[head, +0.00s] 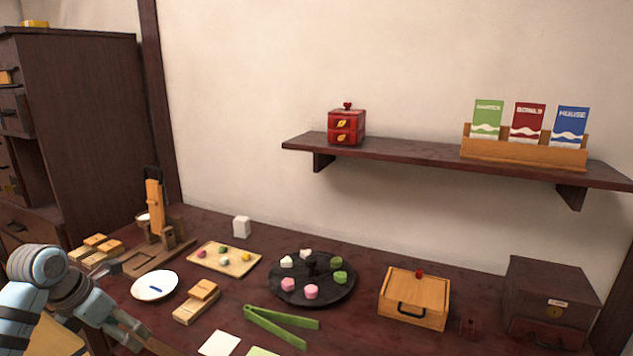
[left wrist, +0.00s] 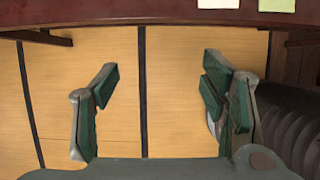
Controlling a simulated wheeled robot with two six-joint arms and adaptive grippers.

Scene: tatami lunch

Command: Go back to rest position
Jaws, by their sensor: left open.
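My left gripper (head: 128,326) is at the lower left of the head view, by the near edge of the dark table (head: 226,284). In the left wrist view its two green-padded fingers (left wrist: 160,82) are spread wide with nothing between them. Beneath them is the tan floor with dark bands (left wrist: 180,60). The table's front edge crosses the top of that view. My right gripper shows in neither view.
A white plate (head: 155,287), wooden blocks (head: 196,302), green tongs (head: 280,326), a round black tray (head: 312,299) with sweets and a wooden box (head: 414,300) stand on the table. A wall shelf (head: 420,153) hangs above. A dark cabinet (head: 85,110) is at left.

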